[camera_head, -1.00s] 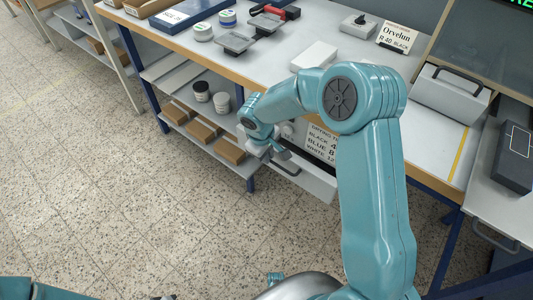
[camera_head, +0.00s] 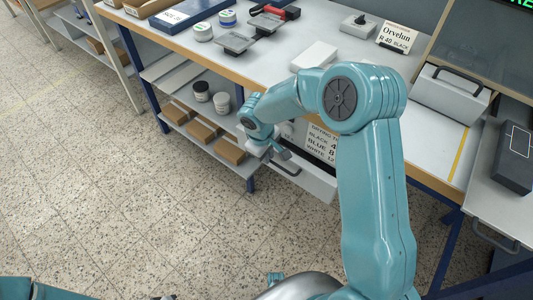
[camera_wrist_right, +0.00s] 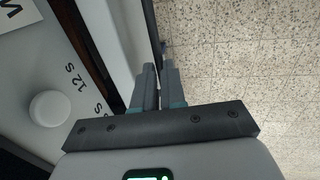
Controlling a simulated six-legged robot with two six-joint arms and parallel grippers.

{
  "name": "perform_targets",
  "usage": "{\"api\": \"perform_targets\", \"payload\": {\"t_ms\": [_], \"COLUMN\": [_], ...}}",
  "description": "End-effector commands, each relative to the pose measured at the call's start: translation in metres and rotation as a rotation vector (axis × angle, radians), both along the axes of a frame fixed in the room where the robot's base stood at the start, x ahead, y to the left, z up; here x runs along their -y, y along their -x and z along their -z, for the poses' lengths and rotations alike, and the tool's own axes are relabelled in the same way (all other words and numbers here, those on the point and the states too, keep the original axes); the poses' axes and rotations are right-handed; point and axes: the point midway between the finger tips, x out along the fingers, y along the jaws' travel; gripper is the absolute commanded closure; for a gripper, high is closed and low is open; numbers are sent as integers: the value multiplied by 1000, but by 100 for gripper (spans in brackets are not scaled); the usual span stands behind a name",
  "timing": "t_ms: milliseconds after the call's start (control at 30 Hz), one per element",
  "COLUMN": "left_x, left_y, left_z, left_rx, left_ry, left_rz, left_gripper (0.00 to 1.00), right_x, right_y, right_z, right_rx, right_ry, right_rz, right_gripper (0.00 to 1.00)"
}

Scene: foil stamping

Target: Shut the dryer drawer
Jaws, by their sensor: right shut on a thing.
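The dryer (camera_head: 321,145) stands under the bench, with a white label of drying times on its front. Its pale drawer (camera_head: 305,182) sticks out below the label. In the wrist view the drawer's front wall (camera_wrist_right: 122,28) runs beside a dark gap (camera_wrist_right: 84,48) with a reddish-brown edge, so the drawer is partly open. My right gripper (camera_head: 276,155) is at the drawer's front. In the wrist view its fingers (camera_wrist_right: 159,75) are shut on the dark drawer handle (camera_wrist_right: 152,32). Part of the drawer is hidden behind my right arm.
A white knob (camera_wrist_right: 49,108) sits on the dryer front. A blue bench leg (camera_head: 250,184) stands nearby. The speckled floor (camera_head: 150,220) in front is clear.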

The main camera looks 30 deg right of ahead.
Motion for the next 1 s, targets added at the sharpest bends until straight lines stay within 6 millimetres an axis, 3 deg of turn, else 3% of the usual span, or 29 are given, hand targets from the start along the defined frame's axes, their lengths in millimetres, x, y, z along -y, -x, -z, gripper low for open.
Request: {"api": "perform_targets", "payload": {"t_ms": [467,700,967,1000], "left_x": [0,0,0,0], "left_y": [0,0,0,0], "left_z": [0,-2,-2,-2], "left_rx": [0,0,0,0], "left_ry": [0,0,0,0], "left_rz": [0,0,0,0], "left_gripper": [100,100,100,100], "right_x": [1,26,30,30], "right_y": [-1,-10,-11,-11], "right_z": [-1,-1,-2,-2], "right_rx": [1,3,5,5], "right_ry": [1,1,5,5], "right_rz": [1,3,0,0], "right_gripper": [100,100,100,80]}}
